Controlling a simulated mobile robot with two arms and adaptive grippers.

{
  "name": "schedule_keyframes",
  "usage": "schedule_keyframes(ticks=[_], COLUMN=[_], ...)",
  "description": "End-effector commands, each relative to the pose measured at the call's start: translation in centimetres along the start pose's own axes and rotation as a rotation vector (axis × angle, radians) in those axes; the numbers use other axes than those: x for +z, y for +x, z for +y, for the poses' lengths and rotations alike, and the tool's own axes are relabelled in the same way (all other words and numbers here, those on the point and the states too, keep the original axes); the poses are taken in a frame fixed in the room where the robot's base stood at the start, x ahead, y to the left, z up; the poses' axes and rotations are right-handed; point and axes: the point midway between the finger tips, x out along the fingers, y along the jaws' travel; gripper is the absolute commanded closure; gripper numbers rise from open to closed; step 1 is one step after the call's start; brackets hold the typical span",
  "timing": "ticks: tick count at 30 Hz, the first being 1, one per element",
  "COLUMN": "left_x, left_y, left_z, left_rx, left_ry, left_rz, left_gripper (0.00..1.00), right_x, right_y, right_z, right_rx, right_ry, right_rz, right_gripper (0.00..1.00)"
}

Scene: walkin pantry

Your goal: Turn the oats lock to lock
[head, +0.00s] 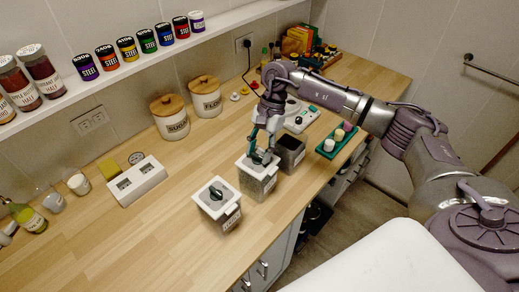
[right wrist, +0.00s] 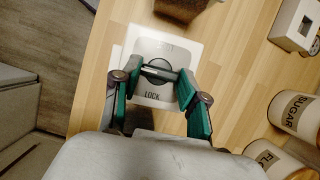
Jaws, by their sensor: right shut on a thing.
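My right gripper (head: 262,153) comes down from above onto the white lid of the middle clear container (head: 258,184). The right wrist view shows its green fingers (right wrist: 158,80) on either side of the round dark knob (right wrist: 158,68), shut on it. The knob's raised bar lies crosswise between the two markings. The container's front label is too small to read, so I cannot confirm it is the oats. My left gripper is out of view.
A similar lidded container (head: 218,197) with a dark knob stands close at left. A dark open container (head: 291,150) stands close at right. A green tray (head: 329,150) lies at the counter edge. Sugar (head: 170,122) and flour (head: 206,101) canisters stand behind. The counter's front left is clear.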

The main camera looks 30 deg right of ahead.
Motion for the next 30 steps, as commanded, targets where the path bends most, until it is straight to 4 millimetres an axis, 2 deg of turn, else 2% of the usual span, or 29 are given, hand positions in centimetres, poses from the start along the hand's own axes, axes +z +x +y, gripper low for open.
schedule_keyframes(ticks=[11,30], left_x=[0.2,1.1], left_y=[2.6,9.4], left_z=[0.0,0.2], left_rx=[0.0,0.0], left_ry=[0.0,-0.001], left_rz=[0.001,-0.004], left_gripper=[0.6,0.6], right_x=[-0.3,0.0], right_y=[0.5,0.6], right_z=[0.2,0.6], right_rx=[-0.065,-0.293], right_ry=[0.15,0.697], right_rz=[0.001,0.001], right_gripper=[0.92,0.92])
